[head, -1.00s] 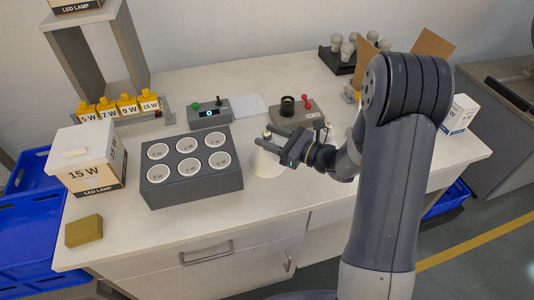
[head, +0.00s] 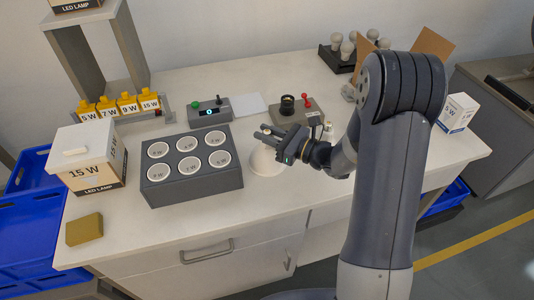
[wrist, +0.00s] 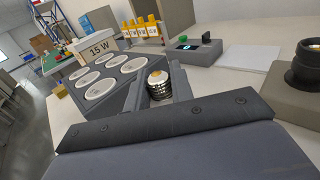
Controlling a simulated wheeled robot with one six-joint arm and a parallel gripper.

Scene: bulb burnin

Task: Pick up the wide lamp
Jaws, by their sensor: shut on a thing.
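The wide lamp (head: 264,163) is white and flares out toward the bottom. It stands on the bench just right of the grey socket block, its screw base up. My gripper (head: 270,136) is at the top of it in the head view. In the wrist view the metal screw base (wrist: 158,84) shows between the two fingers of my gripper (wrist: 160,87), which are shut on it. My gripper hides part of the lamp's top in the head view. I cannot see a gap between the lamp and the bench.
The grey block (head: 192,184) with several white round sockets is close on the left. A 15 W carton (head: 84,175) and a tan block (head: 84,229) lie farther left. A control box (head: 209,112) and a box with a black lens-like part (head: 296,111) stand behind. The bench front is clear.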

